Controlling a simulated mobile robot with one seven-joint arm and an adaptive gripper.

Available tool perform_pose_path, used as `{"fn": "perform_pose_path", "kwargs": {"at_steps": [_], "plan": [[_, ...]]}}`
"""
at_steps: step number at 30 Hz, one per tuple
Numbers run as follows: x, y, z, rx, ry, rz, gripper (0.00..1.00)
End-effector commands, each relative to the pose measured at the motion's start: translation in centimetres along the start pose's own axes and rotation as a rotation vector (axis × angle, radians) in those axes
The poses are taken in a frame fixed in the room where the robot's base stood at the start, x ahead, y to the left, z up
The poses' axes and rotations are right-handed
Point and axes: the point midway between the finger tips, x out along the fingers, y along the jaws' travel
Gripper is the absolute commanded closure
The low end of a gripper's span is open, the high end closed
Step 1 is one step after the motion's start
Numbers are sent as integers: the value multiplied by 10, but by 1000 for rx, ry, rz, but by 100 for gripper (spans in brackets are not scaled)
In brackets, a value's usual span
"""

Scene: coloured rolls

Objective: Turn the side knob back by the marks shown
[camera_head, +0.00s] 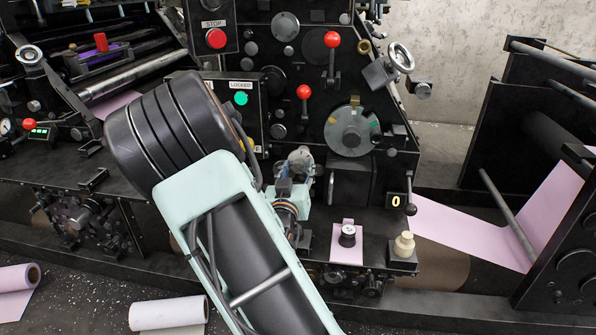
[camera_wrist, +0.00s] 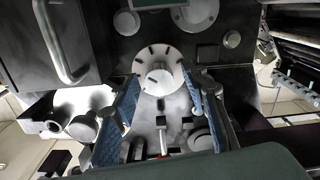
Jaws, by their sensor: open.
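In the wrist view, a round pale dial (camera_wrist: 160,54) with several dark marks around its rim carries a smaller pale round knob (camera_wrist: 158,82) at its lower middle. My gripper (camera_wrist: 161,84) is open, its two blue-padded fingers reaching toward the dial on its left and right. The knob lies between the fingertips, with a gap visible on both sides; I cannot tell the depth between them. In the head view, my arm crosses the front of the press and its end is near the black panel; the fingers and the marked dial are not clear there.
On the press are a red STOP button (camera_head: 215,38), a green lamp (camera_head: 240,98) under a LOCKED label, red-ball levers (camera_head: 304,92), and a grey dial (camera_head: 350,132). A pale knob (camera_head: 404,244) stands on a ledge at lower right. Paper rolls (camera_head: 168,313) lie on the floor.

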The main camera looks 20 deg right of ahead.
Motion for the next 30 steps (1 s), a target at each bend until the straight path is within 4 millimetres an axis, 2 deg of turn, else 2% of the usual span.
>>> {"fn": "perform_pose_path", "kwargs": {"at_steps": [8,19,30], "plan": [[1,0,0,-1,0,1,59],[1,0,0,0,0,1,100],[1,0,0,-61,-1,0,100]]}}
